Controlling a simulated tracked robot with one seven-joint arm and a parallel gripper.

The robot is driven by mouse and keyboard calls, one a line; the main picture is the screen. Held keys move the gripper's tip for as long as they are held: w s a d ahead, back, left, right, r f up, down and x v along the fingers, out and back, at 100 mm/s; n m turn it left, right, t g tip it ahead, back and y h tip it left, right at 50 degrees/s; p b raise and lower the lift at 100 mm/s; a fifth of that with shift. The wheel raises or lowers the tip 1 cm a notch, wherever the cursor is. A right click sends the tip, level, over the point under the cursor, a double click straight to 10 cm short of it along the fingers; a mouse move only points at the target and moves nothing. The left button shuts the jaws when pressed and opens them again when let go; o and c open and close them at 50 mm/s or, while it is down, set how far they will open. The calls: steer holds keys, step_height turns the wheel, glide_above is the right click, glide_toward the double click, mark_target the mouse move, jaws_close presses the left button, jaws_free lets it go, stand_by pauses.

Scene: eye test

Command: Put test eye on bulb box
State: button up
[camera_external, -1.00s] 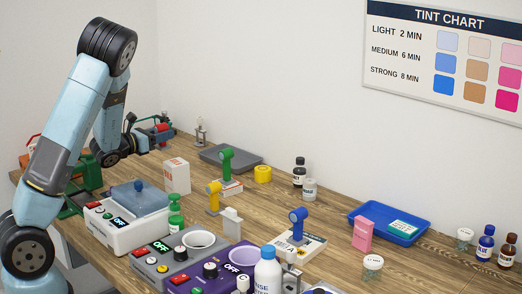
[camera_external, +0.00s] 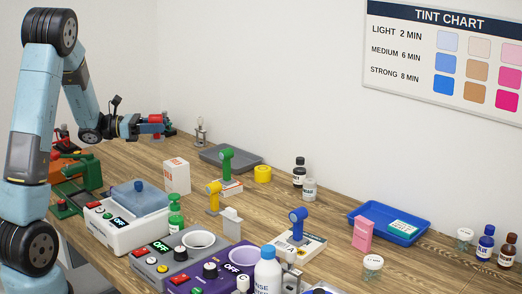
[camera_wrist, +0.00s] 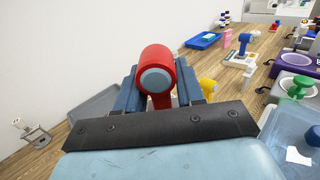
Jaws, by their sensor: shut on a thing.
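My gripper (camera_external: 146,124) is at the far left of the bench, shut on a red test eye (camera_external: 154,119). In the wrist view the red test eye (camera_wrist: 157,60), with a round pale-blue face, stands up between the blue fingers of my gripper (camera_wrist: 158,90); its lower part is hidden. A white box with orange-red marks (camera_external: 177,176) stands upright on the bench, to the right of and nearer than my gripper. It may be the bulb box, but its print is too small to read. A green test eye (camera_external: 226,164) stands on a low red-and-white box (camera_external: 231,188).
A grey tray (camera_external: 240,163) and a small bulb stand (camera_external: 200,132) lie along the wall. A yellow test eye (camera_external: 213,196), a blue test eye (camera_external: 297,222) and a white machine with a blue lid (camera_external: 120,228) stand nearer. A blue tray (camera_external: 362,208) is at right.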

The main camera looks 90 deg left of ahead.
steer(key=s+d+r+m+g+h, duration=0.1)
steer(key=s+d+r+m+h, duration=0.4)
steer(key=d+h, duration=0.2)
steer(key=shift+h, duration=0.3)
steer(key=w+a+f, duration=0.1)
steer(key=w+a, duration=0.1)
steer(key=w+a+f, duration=0.3)
steer(key=w+a, duration=0.1)
steer(key=w, duration=0.1)
steer(key=shift+a+f, duration=0.35)
glide_above(175, 162)
steer(key=f, duration=0.4)
steer(key=shift+s+d+f, duration=0.1)
steer(key=shift+s+d, duration=0.25)
steer(key=shift+s, duration=0.05)
steer(key=shift+w+a+f, duration=0.25)
steer(key=shift+w+f, duration=0.05)
steer(key=shift+f, duration=1.75)
steer(key=shift+f, duration=0.1)
steer(key=o, duration=1.2)
steer(key=shift+c, duration=0.2)
steer(key=v, duration=1.2)
steer(key=shift+r, duration=0.3)
